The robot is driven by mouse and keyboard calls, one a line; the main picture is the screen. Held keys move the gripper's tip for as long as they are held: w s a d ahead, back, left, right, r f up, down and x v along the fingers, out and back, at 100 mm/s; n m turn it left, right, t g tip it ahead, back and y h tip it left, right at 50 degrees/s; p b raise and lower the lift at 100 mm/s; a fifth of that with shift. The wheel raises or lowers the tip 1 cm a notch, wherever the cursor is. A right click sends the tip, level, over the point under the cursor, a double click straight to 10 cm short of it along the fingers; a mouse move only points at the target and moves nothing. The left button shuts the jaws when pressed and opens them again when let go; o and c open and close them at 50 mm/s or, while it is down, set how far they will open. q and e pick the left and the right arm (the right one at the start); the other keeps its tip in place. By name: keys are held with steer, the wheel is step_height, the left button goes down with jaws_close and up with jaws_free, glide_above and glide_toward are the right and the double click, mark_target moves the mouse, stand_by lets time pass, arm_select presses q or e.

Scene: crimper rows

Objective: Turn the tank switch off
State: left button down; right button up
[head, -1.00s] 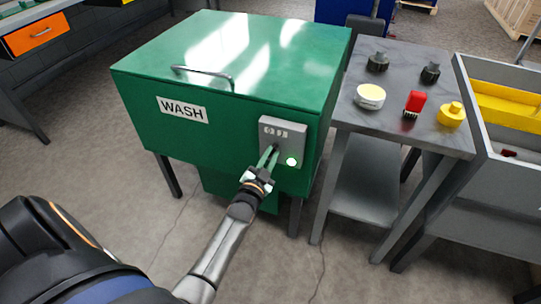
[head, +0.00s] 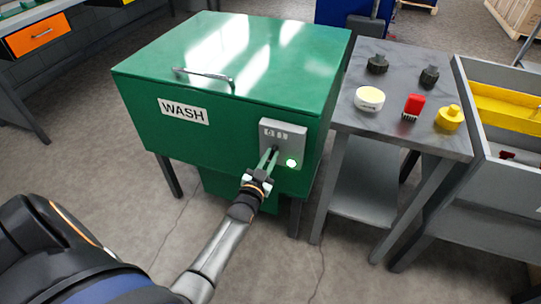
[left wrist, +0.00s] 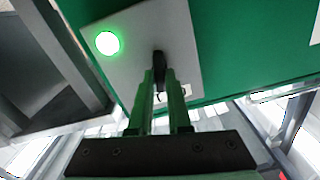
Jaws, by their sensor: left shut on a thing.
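The green tank (head: 225,135) has a WASH label and a grey switch panel (head: 297,135) on its front right. A black switch lever (left wrist: 158,60) stands out from the panel. A round green lamp (head: 291,163) on the panel is lit; it also shows in the left wrist view (left wrist: 107,43). My left gripper (head: 269,160) is at the panel, with its green fingers shut on the lever. In the left wrist view, the fingertips (left wrist: 160,78) are on both sides of the lever's end. My right gripper is not in view.
A grey side table (head: 400,125) stands right of the tank, holding a white-topped round part (head: 369,99), a red part (head: 413,105), a yellow part (head: 450,118) and dark knobs. A grey bin (head: 490,165) is further right. A handle (head: 205,76) sits on the tank's lid.

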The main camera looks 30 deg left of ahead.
arm_select(q)
steer(key=n, duration=0.3)
steer(key=shift+n+p, duration=0.4)
steer(key=n, duration=0.4)
steer(key=shift+a+n, duration=0.15)
steer(key=shift+n, duration=0.15)
steer(key=c, duration=0.9)
jaws_free()
steer(key=shift+o, duration=0.2)
steer(key=p+v, duration=0.2)
steer(key=v, duration=1)
steer(key=shift+s, duration=0.3)
steer(key=shift+f, duration=0.1)
